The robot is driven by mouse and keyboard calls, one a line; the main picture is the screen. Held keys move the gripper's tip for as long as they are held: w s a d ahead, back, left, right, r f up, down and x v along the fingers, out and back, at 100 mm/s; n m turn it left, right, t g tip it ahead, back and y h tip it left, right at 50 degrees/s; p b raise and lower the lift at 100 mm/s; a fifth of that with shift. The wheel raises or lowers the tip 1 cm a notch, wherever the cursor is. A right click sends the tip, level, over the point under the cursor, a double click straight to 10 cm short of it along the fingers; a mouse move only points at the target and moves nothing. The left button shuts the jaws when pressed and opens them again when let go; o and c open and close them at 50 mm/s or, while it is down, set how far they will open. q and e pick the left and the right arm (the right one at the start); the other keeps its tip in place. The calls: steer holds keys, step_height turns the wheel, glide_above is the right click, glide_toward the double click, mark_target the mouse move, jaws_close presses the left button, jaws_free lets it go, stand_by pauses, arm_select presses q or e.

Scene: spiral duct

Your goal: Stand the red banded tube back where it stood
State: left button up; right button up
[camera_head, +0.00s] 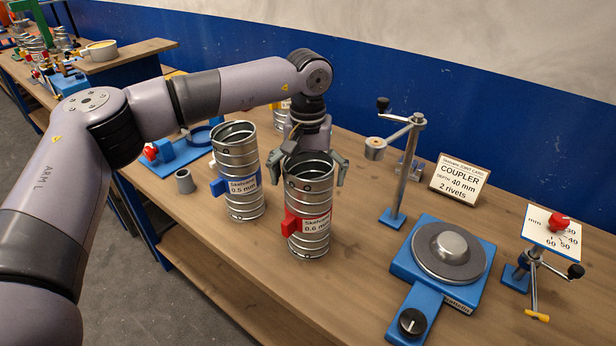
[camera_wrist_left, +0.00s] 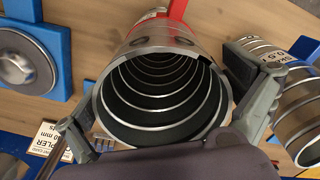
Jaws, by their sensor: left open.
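The red banded tube (camera_head: 308,237), a ribbed metal cylinder with a red band and a "0.6 mm" label, stands upright on the wooden bench in the head view. In the left wrist view the same tube (camera_wrist_left: 160,48) shows its open mouth between my fingers. My left gripper (camera_head: 311,172) is open, with one finger on either side of the tube's upper rim. The wrist view shows the open fingers (camera_wrist_left: 165,108) too, with gaps beside the tube wall. My right gripper is not in view.

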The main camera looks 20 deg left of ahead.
arm_select(q)
step_height(320, 180, up, 12)
steer(key=b, duration=0.2)
stand_by(0.4)
steer(key=shift+r, duration=0.1)
